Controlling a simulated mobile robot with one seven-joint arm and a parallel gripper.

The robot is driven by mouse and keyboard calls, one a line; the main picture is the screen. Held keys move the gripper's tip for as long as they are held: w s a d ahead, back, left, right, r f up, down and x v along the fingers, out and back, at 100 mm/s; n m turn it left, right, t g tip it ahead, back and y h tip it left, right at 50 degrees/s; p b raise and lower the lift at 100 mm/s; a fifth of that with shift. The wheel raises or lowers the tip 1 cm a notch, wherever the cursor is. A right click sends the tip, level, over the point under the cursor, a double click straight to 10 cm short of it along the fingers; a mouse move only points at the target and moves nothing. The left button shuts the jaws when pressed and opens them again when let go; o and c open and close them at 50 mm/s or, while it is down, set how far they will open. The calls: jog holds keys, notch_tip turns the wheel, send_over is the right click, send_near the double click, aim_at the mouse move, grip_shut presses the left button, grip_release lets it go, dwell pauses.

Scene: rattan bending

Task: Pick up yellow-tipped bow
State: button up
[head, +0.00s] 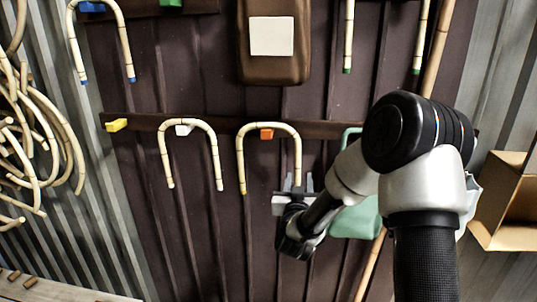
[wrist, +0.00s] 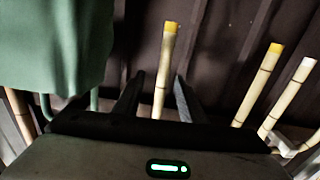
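The yellow-tipped bow (head: 268,126) is an arch of pale rattan hanging over an orange peg (head: 267,134) on the dark wall. Its left leg ends in a yellow tip. In the head view, my gripper (head: 293,183) is at the lower end of its right leg, hiding that tip. In the wrist view, the yellow-tipped leg (wrist: 164,70) stands between the two fingers of my gripper (wrist: 155,90). The fingers are open, with a gap visible on both sides of the leg. The bow's other yellow-tipped leg (wrist: 258,84) is outside the fingers, to the right.
A white-tipped bow (head: 190,124) hangs just left on a white peg. A yellow peg (head: 117,125) is bare. Green cloth (head: 357,218) hangs beside my arm, close in the wrist view. A cardboard box (head: 508,203) is at right; rattan coils (head: 40,140) hang at left.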

aim_at(298, 173)
jog(key=w, duration=0.2)
jog(key=w+p, duration=0.1)
jog(key=w, duration=0.1)
jog(key=shift+w+d, duration=0.2)
jog(key=shift+w, duration=0.15)
jog(key=shift+r, duration=0.1)
grip_shut()
